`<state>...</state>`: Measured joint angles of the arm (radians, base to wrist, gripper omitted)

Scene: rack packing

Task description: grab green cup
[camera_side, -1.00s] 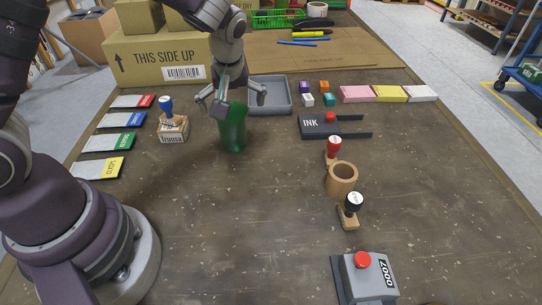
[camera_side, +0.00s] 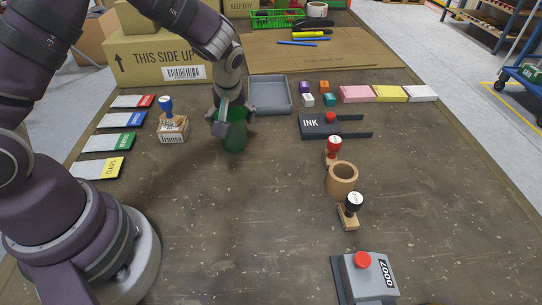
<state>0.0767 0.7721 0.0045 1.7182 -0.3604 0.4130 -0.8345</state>
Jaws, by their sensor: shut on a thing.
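The green cup (camera_side: 235,141) stands upright on the brown table, left of centre. My gripper (camera_side: 232,122) has come down over it from above, with its fingers around the cup's upper part. It is shut on the cup. The cup's rim and upper sides are partly hidden by the fingers. The cup's base appears to be at the table surface.
A grey tray (camera_side: 270,97) lies just behind the cup. A wooden stamp with a blue knob (camera_side: 167,105) and several colored cards (camera_side: 113,142) are to the left. An ink pad (camera_side: 318,127) and brown ring-shaped cup (camera_side: 342,179) are right.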

